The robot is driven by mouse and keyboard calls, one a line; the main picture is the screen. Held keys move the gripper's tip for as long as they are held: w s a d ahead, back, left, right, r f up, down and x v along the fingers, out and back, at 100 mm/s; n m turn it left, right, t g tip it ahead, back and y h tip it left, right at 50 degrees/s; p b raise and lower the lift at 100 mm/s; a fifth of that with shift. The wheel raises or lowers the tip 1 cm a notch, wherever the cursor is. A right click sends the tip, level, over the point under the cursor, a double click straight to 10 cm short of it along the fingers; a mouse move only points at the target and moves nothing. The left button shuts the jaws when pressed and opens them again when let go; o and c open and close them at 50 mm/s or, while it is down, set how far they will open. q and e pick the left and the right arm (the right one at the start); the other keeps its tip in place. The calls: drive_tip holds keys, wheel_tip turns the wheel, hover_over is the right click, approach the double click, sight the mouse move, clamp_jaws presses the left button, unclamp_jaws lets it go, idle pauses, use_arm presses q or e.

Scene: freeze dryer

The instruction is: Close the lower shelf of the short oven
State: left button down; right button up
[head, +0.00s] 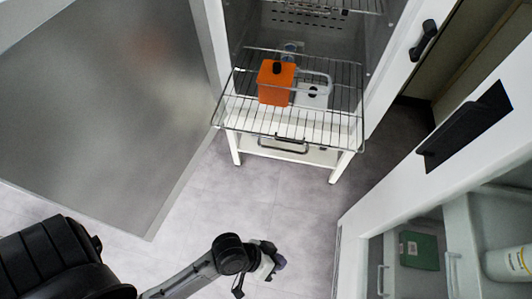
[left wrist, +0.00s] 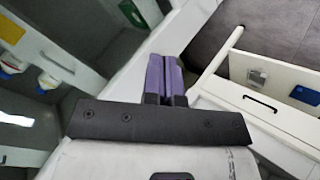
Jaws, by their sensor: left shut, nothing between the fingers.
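The lower shelf (head: 336,112) is a wire rack sticking well out of the front of the white oven (head: 218,45) in the head view. An orange container (head: 276,84) with a black cap and a whitish object (head: 313,94) sit on it. My left gripper (head: 277,262) is out in front of the oven, above the floor, apart from the shelf. Its purple fingers (left wrist: 165,76) are together and empty in the left wrist view. My right gripper is not in view.
An upper wire shelf (head: 345,5) is inside the oven. A large grey panel (head: 120,100) stands at left. Another open white cabinet (head: 400,190) with a black handle is at right. Grey floor (head: 225,190) between is clear.

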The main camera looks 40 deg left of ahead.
use_arm(q)
drive_tip(key=w+d+r+n+t+h, duration=0.1)
drive_tip(key=w+r+n+t, duration=0.2)
drive_tip(key=n+t, duration=0.35)
drive_tip(key=w+d+r+n+t, duration=0.1)
drive_tip(key=w+r+n+t, duration=0.25)
drive_tip(key=n, duration=0.55)
drive_tip(key=a+r+n+t+y, duration=0.1)
drive_tip(key=a+n+y, duration=0.75)
drive_tip(key=n, duration=0.55)
drive_tip(key=a+r+n+t+y, duration=0.1)
drive_tip(key=a+n+y, duration=0.6)
drive_tip(key=n+y, duration=0.5)
drive_tip(key=w+a+r+n+h, duration=0.1)
drive_tip(key=w+a+r+h, duration=0.1)
drive_tip(key=w+a, duration=0.4)
drive_tip(key=shift+w+a+r+n+p, duration=0.15)
drive_tip(key=shift+w+a+n+p, duration=0.25)
drive_tip(key=shift+w, duration=2.3)
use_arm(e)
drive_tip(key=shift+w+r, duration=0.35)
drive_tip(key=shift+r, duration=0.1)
use_arm(q)
drive_tip(key=shift+w+a, duration=0.1)
